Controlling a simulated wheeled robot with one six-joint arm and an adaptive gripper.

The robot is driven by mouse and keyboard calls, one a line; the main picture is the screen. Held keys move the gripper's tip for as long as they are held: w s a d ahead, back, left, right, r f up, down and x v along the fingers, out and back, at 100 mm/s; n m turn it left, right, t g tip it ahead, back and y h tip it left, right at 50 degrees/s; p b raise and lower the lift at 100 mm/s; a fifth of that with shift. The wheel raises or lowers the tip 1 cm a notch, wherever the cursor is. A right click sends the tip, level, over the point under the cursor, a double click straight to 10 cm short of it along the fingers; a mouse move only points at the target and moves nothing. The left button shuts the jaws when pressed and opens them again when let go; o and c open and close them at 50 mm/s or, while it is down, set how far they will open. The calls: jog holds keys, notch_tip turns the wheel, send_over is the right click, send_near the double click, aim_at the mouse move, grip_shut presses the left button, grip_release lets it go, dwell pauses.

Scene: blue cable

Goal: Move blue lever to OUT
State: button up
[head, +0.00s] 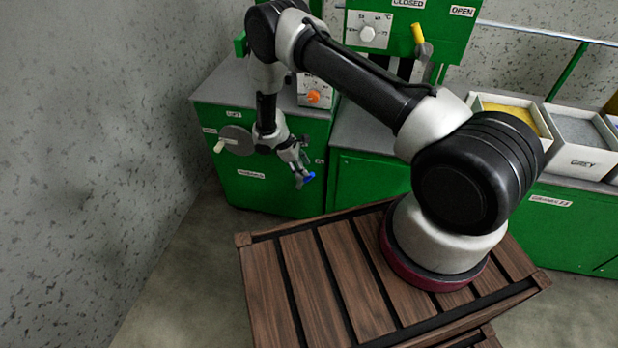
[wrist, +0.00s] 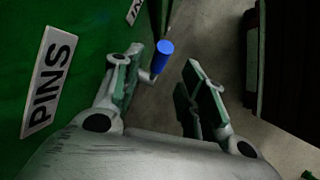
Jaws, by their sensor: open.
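The blue lever (head: 308,177) shows at the front of the green machine cabinet (head: 262,192), just by my gripper (head: 298,168). In the wrist view the blue lever's knob (wrist: 164,48) sits at the end of a grey rod, beyond and between my two fingers, closer to the left one. My gripper (wrist: 163,80) is open and holds nothing. Whether the left finger touches the rod I cannot tell. A partly cut-off sign starting with "IN" (wrist: 136,10) is on the green face above the lever. No OUT mark is readable.
A "PINS" sign (wrist: 48,80) is on the green panel at the left. A grey disc with a pale handle (head: 235,140) and an orange knob (head: 314,97) are nearby. Bins of yellow (head: 508,112) and grey (head: 578,130) stuff stand at the right. Floor shows below the lever.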

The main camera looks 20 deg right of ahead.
aim_at(309, 177)
jog(key=x, duration=0.7)
jog(key=shift+s+d+f, duration=0.1)
jog(key=shift+f, duration=0.05)
grip_shut()
